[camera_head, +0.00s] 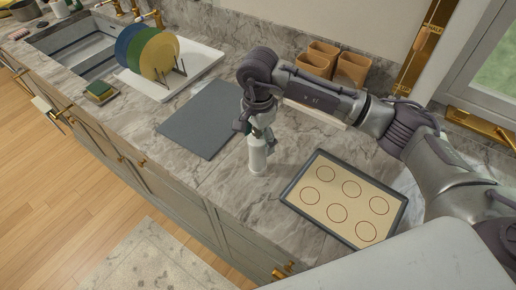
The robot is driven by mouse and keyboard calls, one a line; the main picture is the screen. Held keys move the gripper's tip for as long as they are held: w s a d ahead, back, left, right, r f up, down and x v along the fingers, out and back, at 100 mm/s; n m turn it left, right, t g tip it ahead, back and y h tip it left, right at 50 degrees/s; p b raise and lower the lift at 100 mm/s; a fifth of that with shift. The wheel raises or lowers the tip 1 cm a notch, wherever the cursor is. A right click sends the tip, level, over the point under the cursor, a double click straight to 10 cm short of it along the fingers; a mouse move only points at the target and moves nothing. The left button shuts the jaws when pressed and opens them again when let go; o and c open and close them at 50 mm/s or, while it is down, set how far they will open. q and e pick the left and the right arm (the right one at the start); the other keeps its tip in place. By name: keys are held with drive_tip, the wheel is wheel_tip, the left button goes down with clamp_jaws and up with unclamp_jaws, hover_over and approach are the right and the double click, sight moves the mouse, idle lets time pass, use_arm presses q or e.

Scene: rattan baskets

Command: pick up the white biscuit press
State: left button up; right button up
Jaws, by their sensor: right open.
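The white biscuit press (257,158) stands upright on the marble counter, between a dark grey board and a baking tray. My right gripper (256,133) is directly above it, pointing down, with its fingers around the upper part of the press. It is open, and I cannot tell whether the fingers touch the press. The top of the press is partly hidden by the gripper. My left gripper is not in view.
The baking tray (287,196) with several printed circles lies to the right of the press. The dark grey board (203,119) lies to the left. Brown containers (351,69) stand at the wall behind my right arm. A plate rack (177,84) and sink (84,52) are farther left.

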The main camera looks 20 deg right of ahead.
drive_tip(key=shift+a, duration=0.1)
drive_tip(key=shift+c, duration=1.2)
drive_tip(key=c, duration=1)
